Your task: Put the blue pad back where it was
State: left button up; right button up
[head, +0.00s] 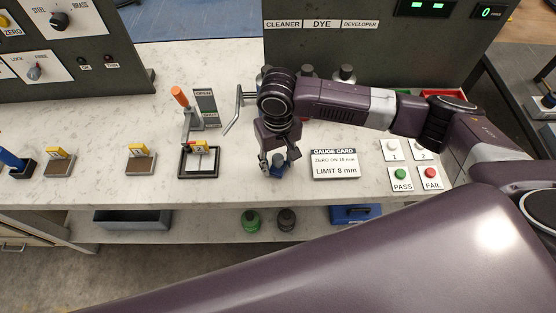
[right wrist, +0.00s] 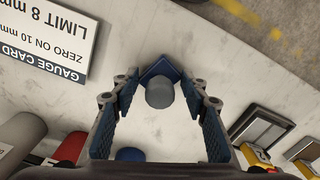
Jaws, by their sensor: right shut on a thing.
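The blue pad (right wrist: 160,68) shows in the right wrist view as a blue square with a grey cylinder (right wrist: 160,92) standing at its middle. It lies between the fingertips of my right gripper (right wrist: 165,88), which is shut on it. In the head view my right gripper (head: 278,160) points down over the front of the white bench, left of the gauge card. There the blue pad (head: 278,172) shows only partly below the fingers. I cannot tell whether the pad touches the bench. My left gripper is not in view.
A gauge card (head: 335,164) lies right of the gripper, with PASS (head: 401,179) and FAIL (head: 431,179) buttons beyond. Further left are more tagged blocks (head: 141,160). Some bare bench lies between.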

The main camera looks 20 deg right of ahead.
aim_at(278, 158)
jog(key=shift+f, duration=0.1)
jog(key=o, duration=1)
notch_tip(278, 158, up, 12)
jog(key=shift+r+b, duration=0.15)
jog(key=shift+b, duration=0.45)
